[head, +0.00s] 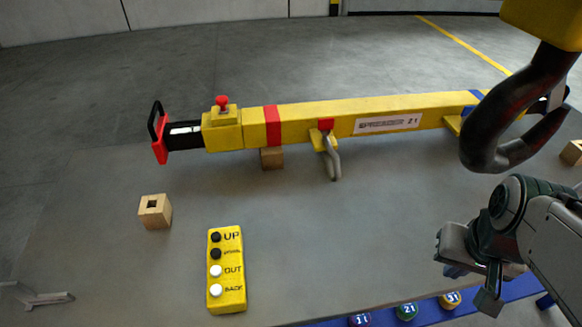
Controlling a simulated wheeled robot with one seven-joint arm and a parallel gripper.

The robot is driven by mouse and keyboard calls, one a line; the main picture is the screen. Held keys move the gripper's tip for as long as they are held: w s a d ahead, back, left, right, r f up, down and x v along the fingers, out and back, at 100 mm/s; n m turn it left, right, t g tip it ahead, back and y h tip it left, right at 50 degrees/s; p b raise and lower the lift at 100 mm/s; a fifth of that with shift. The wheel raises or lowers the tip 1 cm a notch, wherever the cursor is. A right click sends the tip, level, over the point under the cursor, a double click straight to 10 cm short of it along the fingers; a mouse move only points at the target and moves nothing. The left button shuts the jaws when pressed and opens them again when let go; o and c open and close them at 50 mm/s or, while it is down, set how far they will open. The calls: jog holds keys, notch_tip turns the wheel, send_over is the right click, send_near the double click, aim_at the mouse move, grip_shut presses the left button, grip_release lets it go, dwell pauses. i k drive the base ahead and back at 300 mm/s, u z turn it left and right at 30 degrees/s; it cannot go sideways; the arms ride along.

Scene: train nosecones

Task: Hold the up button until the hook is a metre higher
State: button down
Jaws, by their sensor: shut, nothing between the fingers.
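The yellow button box (228,270) lies on the grey table at the lower middle left. Its black up button (215,237) is at the top end, beside the word UP. Below it are another black button and two white ones. The large dark hook (487,130) hangs at the upper right from a yellow block (548,22), in front of the right part of the yellow beam. My gripper (466,277) is at the lower right, shut and empty, well to the right of the button box and below the hook. Nothing touches the up button.
A wooden block (155,211) stands left of the button box. Several numbered discs sit on a blue strip (430,314) at the front. The table between box and gripper is clear.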

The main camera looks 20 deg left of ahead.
aim_at(216, 238)
jog(key=z, duration=0.2)
jog(key=k, duration=1.15)
jog(key=u, duration=1.8)
jog(key=i, duration=0.5)
